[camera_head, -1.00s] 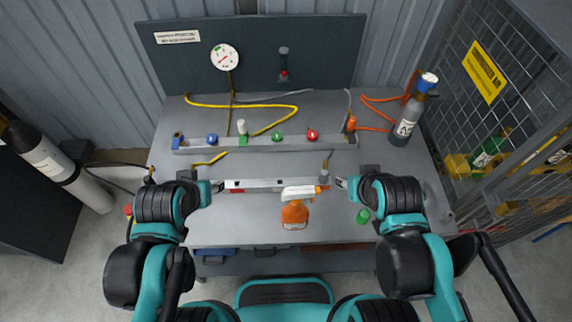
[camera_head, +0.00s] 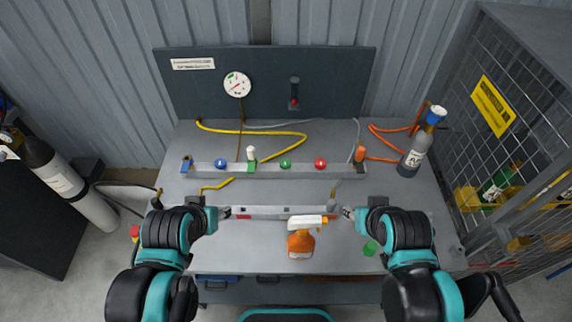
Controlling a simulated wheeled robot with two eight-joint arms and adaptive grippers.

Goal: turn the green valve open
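The green valve (camera_head: 286,163) is a small round knob on the grey manifold bar (camera_head: 305,171), between a blue knob (camera_head: 221,163) and a red knob (camera_head: 320,163). My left gripper (camera_head: 226,212) is over the bench, in front of the bar and to the left of the green valve. My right gripper (camera_head: 347,212) is in front of the bar, to the right of the valve. Both are apart from the valve. Their fingers are too small here to tell open from shut.
An orange spray bottle (camera_head: 301,243) stands between my grippers, in front of a pale strip (camera_head: 270,212). A green cap (camera_head: 370,248) lies near my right arm. A grey cylinder with a blue top (camera_head: 412,160) stands at right. Yellow (camera_head: 215,130) and orange (camera_head: 385,141) hoses lie behind.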

